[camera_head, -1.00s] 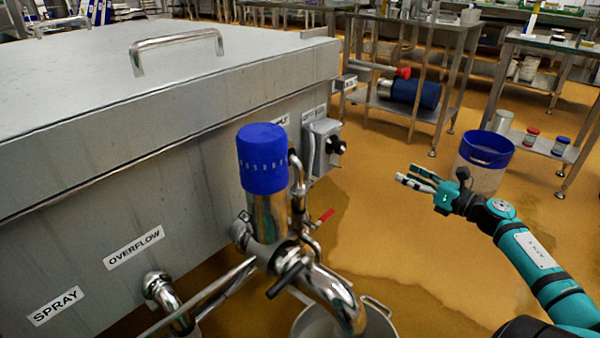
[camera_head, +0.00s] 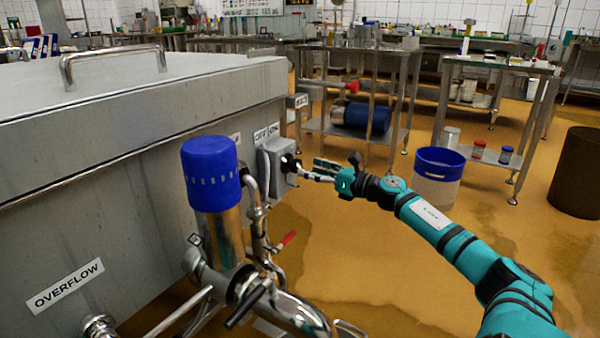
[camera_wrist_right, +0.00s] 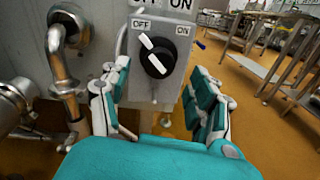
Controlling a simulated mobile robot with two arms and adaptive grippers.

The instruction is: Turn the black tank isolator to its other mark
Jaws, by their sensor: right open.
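The black tank isolator (camera_head: 289,163) is a round knob on a grey box (camera_head: 272,168) fixed to the tank's side. In the right wrist view the knob (camera_wrist_right: 157,60) carries a white stripe, with a white mark at its upper left towards the OFF label (camera_wrist_right: 141,24). The ON label (camera_wrist_right: 184,30) is at its upper right. My right gripper (camera_head: 314,171) is open just in front of the knob. In the wrist view its two fingers stand either side of the knob; contact cannot be told. My left gripper is not in view.
A blue-rimmed bin (camera_head: 438,178) and steel tables (camera_head: 360,50) are to the right. The floor between is clear.

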